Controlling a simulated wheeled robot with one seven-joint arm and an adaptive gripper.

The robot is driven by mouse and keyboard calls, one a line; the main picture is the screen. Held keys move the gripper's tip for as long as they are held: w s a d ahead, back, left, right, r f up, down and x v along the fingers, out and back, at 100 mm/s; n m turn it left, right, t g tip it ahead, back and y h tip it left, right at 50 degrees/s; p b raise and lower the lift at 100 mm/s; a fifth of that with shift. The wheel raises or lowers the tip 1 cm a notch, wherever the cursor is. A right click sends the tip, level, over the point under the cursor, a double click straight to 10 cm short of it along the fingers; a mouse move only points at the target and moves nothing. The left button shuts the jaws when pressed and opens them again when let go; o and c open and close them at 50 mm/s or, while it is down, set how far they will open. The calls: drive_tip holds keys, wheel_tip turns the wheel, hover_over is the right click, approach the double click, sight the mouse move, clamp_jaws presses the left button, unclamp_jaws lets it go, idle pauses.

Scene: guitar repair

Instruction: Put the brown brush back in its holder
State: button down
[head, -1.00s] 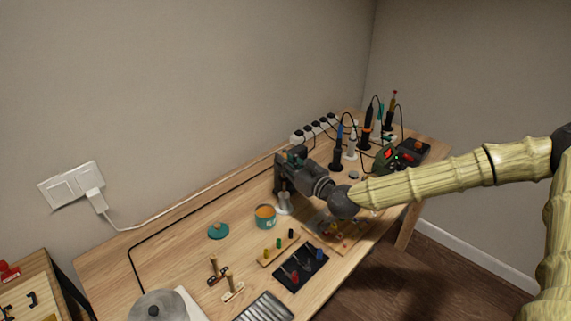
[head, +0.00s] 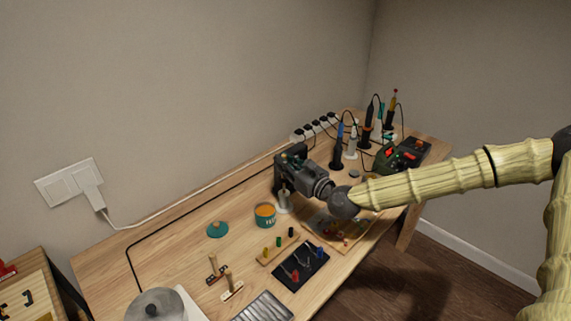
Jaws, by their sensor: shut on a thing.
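My gripper (head: 283,181) points down over the bench, just above a small pale holder (head: 284,207). It is shut on a thin, brownish upright thing (head: 285,192), which seems to be the brown brush. Most of the brush is hidden by the gripper and wrist. Its lower end meets the top of the pale holder, and I cannot tell how far inside it is. The holder stands upright on the wooden bench.
An orange-topped teal can (head: 265,215) stands close left of the holder, with a teal lid (head: 217,230) farther left. A black mat (head: 293,277) with small tools lies in front. Soldering irons and a power strip (head: 315,128) stand behind right. Bare bench (head: 175,250) lies left.

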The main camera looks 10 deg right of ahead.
sight(285, 179)
drive_tip(key=shift+f+b, duration=1.45)
drive_tip(key=shift+b, duration=0.2)
drive_tip(key=shift+f+b, duration=0.55)
drive_tip(key=shift+b, duration=0.35)
drive_tip(key=shift+f+b, duration=0.6)
drive_tip(key=shift+b, duration=0.2)
drive_tip(key=c, duration=1.3)
unclamp_jaws()
drive_tip(key=shift+c, duration=0.2)
drive_tip(key=o, duration=0.6)
drive_tip(key=shift+o, duration=0.2)
drive_tip(key=shift+r, duration=0.1)
